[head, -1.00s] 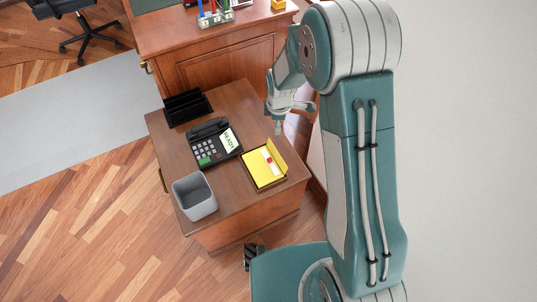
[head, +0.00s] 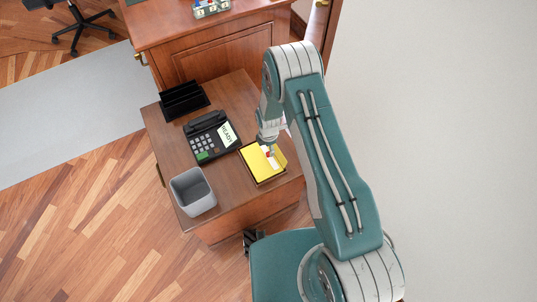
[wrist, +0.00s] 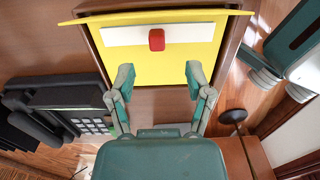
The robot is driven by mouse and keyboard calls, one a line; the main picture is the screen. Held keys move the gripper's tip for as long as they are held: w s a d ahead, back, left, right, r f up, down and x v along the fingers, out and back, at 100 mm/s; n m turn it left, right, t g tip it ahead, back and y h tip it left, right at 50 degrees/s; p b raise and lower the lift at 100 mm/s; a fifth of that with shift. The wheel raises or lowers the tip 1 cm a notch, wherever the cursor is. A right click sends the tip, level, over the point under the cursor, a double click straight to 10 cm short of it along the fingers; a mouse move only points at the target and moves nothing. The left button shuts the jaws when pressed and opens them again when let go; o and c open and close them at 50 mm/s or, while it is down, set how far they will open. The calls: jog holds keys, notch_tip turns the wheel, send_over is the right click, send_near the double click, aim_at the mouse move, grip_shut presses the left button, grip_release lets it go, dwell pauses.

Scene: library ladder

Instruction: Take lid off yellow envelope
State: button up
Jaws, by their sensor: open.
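The yellow envelope (head: 257,165) lies in a shallow brown tray (head: 271,181) on the desk's right side, with a yellow flap (head: 280,158) raised along one edge. In the wrist view the envelope (wrist: 160,68) fills the upper middle. A white strip (wrist: 122,36) with a red knob (wrist: 157,40) lies across it, near the yellow edge at the top. My gripper (wrist: 160,78) is open and empty, its fingers apart over the envelope, short of the red knob in the picture. In the head view my gripper (head: 267,145) hangs over the envelope and partly hides the strip.
A black desk phone (head: 211,137) with a lit screen stands left of the envelope. A grey bin (head: 192,192) stands at the desk's front left, and a black file holder (head: 184,101) at the back left. Bare wood (head: 228,193) lies between bin and envelope.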

aim_at(272, 161)
jog(key=shift+w+d+f, duration=0.1)
jog(key=shift+w+f, duration=0.05)
jog(key=shift+f, duration=1.2)
jog(key=shift+w+f, duration=0.1)
jog(key=shift+f, duration=1.2)
jog(key=c, duration=0.8)
